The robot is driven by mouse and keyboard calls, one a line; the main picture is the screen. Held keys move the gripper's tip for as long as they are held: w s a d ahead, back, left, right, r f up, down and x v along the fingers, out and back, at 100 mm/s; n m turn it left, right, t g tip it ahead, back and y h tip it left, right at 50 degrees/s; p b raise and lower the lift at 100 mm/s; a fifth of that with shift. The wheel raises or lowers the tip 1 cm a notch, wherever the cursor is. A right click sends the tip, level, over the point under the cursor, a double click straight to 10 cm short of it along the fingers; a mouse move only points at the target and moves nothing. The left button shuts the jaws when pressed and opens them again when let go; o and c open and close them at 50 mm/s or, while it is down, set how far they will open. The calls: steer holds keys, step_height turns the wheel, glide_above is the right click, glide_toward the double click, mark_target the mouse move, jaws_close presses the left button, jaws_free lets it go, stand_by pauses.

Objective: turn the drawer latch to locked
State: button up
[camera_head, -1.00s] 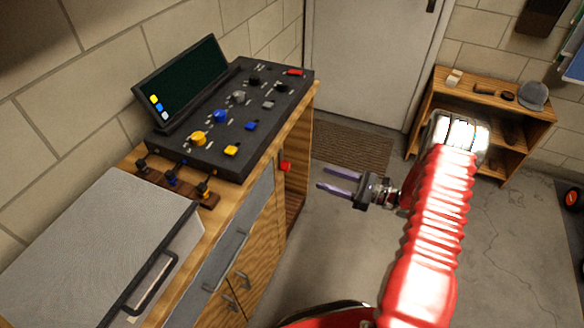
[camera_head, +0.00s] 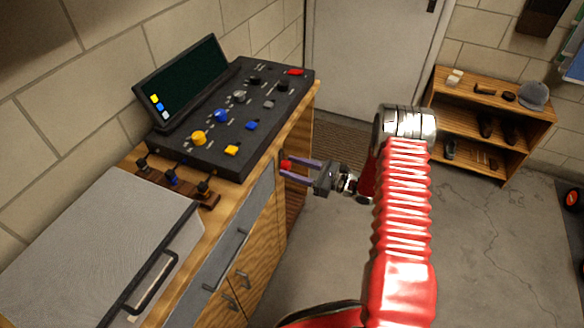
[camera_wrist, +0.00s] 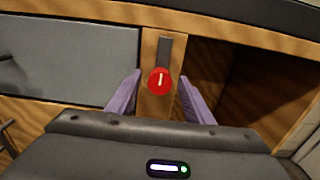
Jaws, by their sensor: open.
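The red round latch (camera_wrist: 159,81) sits on the wooden cabinet post beside the grey drawer front (camera_wrist: 70,62). It carries a pale mark that stands nearly upright, and a dark grey strip (camera_wrist: 165,52) rises above it. In the head view the latch (camera_head: 286,165) shows partly, by the fingertips. My gripper (camera_wrist: 153,95) is open, with one purple finger on each side of the latch in the wrist view. In the head view my gripper (camera_head: 298,170) points left at the cabinet. I cannot tell whether a finger touches the latch.
The control console (camera_head: 230,115) with knobs stands on the cabinet top, above the latch. An open dark compartment (camera_wrist: 235,75) lies right of the post. A wooden shelf (camera_head: 470,95) stands at the back right.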

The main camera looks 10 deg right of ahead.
steer(key=shift+w+a, duration=0.15)
steer(key=shift+a, duration=0.05)
steer(key=shift+c, duration=0.5)
steer(key=c, duration=0.9)
